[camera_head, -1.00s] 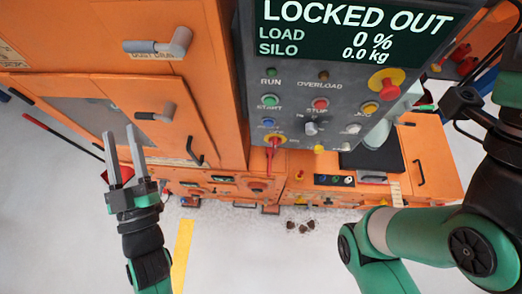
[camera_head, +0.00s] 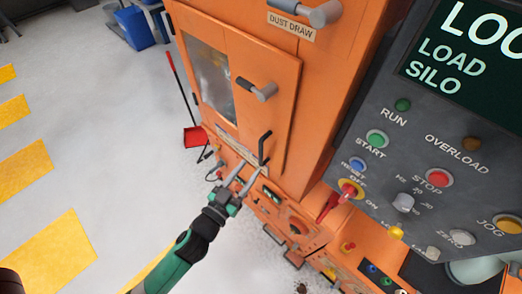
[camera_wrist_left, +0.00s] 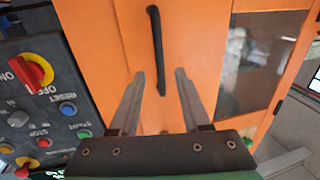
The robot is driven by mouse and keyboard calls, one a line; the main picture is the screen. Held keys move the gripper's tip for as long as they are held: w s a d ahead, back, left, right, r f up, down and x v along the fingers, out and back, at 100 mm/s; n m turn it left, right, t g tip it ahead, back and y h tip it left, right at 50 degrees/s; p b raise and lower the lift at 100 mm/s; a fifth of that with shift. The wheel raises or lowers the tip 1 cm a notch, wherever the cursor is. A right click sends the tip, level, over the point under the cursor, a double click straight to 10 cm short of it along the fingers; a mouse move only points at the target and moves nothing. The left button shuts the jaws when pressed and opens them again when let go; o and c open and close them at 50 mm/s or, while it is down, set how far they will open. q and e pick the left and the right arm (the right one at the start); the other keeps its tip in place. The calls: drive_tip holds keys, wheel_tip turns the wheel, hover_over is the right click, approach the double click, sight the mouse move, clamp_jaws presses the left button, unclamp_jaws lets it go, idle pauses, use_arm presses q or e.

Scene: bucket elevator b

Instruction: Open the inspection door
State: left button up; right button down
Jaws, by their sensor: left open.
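The orange door (camera_head: 275,75) with a grey window (camera_head: 208,75) is closed on the orange cabinet. A black bar handle (camera_head: 264,148) stands near the door's lower edge. My left gripper (camera_head: 250,170) is open and empty just below this bar, fingers pointing toward the cabinet. In the left wrist view the black bar (camera_wrist_left: 156,45) hangs between the two open fingers (camera_wrist_left: 160,75), its lower end near the fingertips; I cannot tell whether they touch it. The window (camera_wrist_left: 250,60) lies to the right there. My right gripper is out of view.
The grey control panel (camera_head: 400,140) with buttons and a red-yellow switch stands to the right. A second grey handle (camera_head: 318,14) sits above, by the "DUST DRAW" label. A red dustpan (camera_head: 196,136) stands left of the cabinet.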

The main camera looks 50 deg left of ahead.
sight(260, 155)
use_arm(q)
drive_tip(key=p+x, duration=0.1)
drive_tip(key=x, duration=0.6)
drive_tip(key=shift+w, duration=0.15)
clamp_jaws()
idle(1.1)
